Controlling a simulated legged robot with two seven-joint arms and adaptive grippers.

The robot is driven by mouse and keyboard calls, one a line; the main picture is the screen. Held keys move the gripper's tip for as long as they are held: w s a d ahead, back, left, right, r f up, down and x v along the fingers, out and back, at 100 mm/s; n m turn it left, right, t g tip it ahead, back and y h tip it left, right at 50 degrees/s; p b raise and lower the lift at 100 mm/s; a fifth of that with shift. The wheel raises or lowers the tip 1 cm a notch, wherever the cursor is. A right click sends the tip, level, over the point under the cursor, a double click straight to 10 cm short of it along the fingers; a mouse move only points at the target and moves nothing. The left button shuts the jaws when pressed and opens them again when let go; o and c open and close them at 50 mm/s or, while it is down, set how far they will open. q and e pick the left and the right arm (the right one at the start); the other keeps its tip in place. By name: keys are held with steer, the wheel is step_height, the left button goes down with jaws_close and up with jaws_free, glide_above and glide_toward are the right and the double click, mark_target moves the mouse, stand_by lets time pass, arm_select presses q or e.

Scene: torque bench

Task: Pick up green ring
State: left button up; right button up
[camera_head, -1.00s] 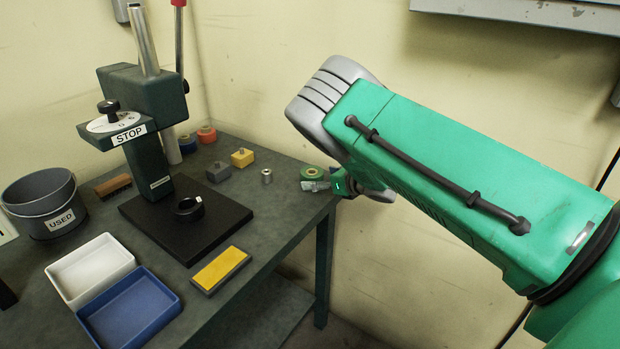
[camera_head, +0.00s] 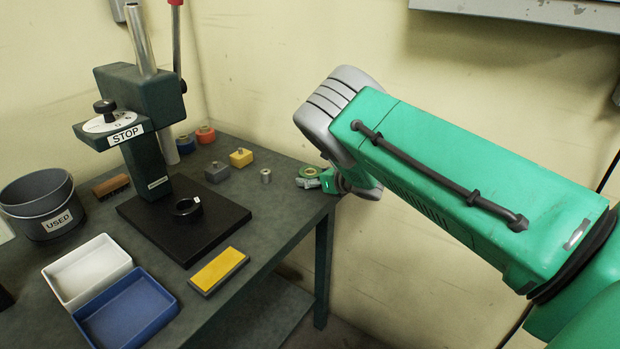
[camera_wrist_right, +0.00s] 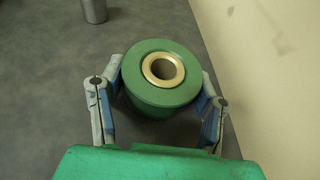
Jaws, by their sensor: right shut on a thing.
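The green ring (camera_wrist_right: 134,82) is a thick green roll with a brass-coloured core, seen close in the right wrist view. My right gripper (camera_wrist_right: 160,95) is shut on it, with one finger on each side. In the head view the green ring (camera_head: 307,170) shows at the far right corner of the bench, and my right gripper (camera_head: 316,181) is at it, partly hidden by my own arm. I cannot tell whether the ring still touches the bench top. My left gripper is not in view.
A small metal cylinder (camera_head: 266,176) stands left of the ring, with yellow (camera_head: 241,158) and grey blocks (camera_head: 217,172) beyond. A press on a black base (camera_head: 205,233), white and blue trays (camera_head: 130,312) and a grey bucket (camera_head: 40,208) fill the left. The wall is close behind the ring.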

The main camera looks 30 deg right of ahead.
steer(key=shift+d+r, duration=0.1)
steer(key=shift+r, duration=0.15)
